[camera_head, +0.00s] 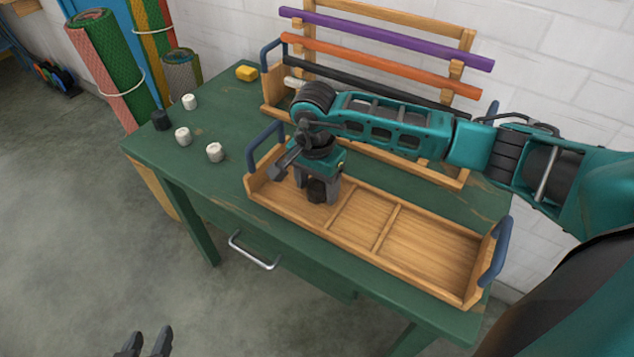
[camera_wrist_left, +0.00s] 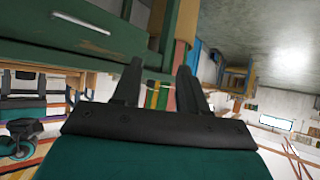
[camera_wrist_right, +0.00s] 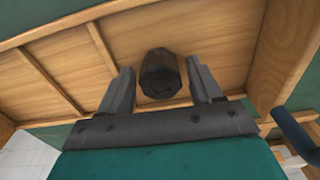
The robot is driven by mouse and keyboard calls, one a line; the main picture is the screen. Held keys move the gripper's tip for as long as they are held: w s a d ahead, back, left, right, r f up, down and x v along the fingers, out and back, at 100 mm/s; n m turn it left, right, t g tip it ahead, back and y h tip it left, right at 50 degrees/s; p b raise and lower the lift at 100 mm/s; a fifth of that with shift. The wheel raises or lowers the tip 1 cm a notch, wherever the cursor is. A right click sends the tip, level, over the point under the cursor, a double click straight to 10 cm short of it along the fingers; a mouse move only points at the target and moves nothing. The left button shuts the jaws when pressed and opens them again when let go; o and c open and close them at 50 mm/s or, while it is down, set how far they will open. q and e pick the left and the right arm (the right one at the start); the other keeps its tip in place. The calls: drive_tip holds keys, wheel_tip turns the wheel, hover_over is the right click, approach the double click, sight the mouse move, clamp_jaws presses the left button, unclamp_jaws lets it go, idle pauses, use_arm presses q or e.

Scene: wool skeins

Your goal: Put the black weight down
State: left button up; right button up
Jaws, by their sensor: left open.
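A black weight (camera_wrist_right: 159,74) is in the left compartment of the wooden tray (camera_head: 428,262); it also shows in the head view (camera_head: 317,190). My right gripper (camera_head: 317,188) points down over that compartment. Its two fingers stand on either side of the weight, with a narrow gap on each side in the right wrist view, so it is open around the weight. Whether the weight's base fully rests on the tray floor is hard to tell. My left gripper (camera_head: 149,338) is open and empty, low in front of the table.
Another black cylinder (camera_head: 161,120) and three white ones (camera_head: 183,136) stand on the green table's left end. A yellow block (camera_head: 246,73) lies near the back. A wooden rack (camera_head: 375,20) with coloured rolls stands behind the tray. The tray's middle and right compartments are empty.

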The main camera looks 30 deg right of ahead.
sight(316, 186)
drive_tip(key=shift+o, duration=0.3)
drive_tip(key=shift+r, duration=0.45)
use_arm(q)
drive_tip(key=shift+s+a+r+p, duration=0.1)
drive_tip(key=shift+s+a+p, duration=0.25)
drive_tip(key=shift+p, duration=0.45)
use_arm(e)
wheel_tip(316, 186, up, 11)
drive_tip(key=shift+s+a+r, duration=0.15)
drive_tip(key=shift+a+r, duration=0.05)
drive_tip(key=shift+a, duration=0.05)
use_arm(q)
drive_tip(key=shift+w+r, duration=0.15)
drive_tip(key=shift+d+r, duration=0.1)
use_arm(e)
drive_tip(key=shift+s, duration=0.1)
